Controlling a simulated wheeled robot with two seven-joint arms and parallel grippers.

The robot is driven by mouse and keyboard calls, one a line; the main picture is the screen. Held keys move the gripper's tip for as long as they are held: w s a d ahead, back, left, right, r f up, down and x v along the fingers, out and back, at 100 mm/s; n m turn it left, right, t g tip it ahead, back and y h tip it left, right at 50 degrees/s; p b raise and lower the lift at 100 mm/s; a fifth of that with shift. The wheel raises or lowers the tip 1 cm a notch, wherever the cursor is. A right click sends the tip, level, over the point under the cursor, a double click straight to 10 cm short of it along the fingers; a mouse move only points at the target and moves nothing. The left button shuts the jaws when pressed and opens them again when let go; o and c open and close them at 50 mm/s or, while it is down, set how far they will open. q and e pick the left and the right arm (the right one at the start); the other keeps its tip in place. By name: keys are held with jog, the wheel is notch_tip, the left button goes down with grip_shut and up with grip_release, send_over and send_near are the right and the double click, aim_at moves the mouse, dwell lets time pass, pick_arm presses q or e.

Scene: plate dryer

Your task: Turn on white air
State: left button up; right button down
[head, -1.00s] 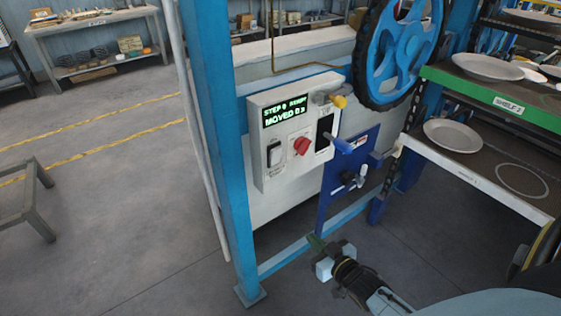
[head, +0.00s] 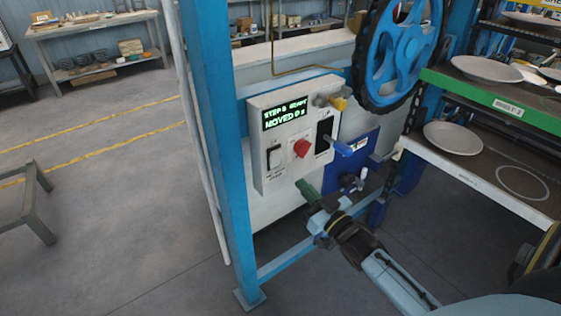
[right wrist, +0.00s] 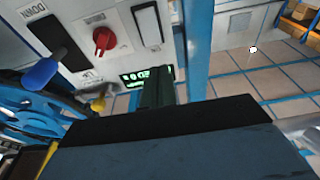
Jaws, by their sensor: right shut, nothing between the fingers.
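A small white-tipped valve handle (head: 363,173) stands on the blue plate below and right of the control box in the head view; it is small and blurred. A blue lever (head: 345,148) and a yellow lever (head: 338,103) stick out above it; they also show in the right wrist view, blue (right wrist: 41,74) and yellow (right wrist: 98,103). My right gripper (head: 306,188) is shut and empty, with green fingers. It is in front of the panel's lower edge, left of the white handle and apart from it. In the wrist view its fingers (right wrist: 158,88) partly cover the display.
A blue post (head: 222,130) stands left. A blue handwheel (head: 402,48) and plate shelves (head: 490,105) stand right.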

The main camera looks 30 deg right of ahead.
aim_at(274, 154)
pick_arm(q)
jog(key=shift+f, duration=0.15)
pick_arm(e)
jog(key=w, duration=0.3)
jog(key=w+r, duration=0.1)
jog(key=w, duration=0.6)
jog(key=shift+w+a+r, duration=0.2)
jog(key=shift+a+r, duration=0.2)
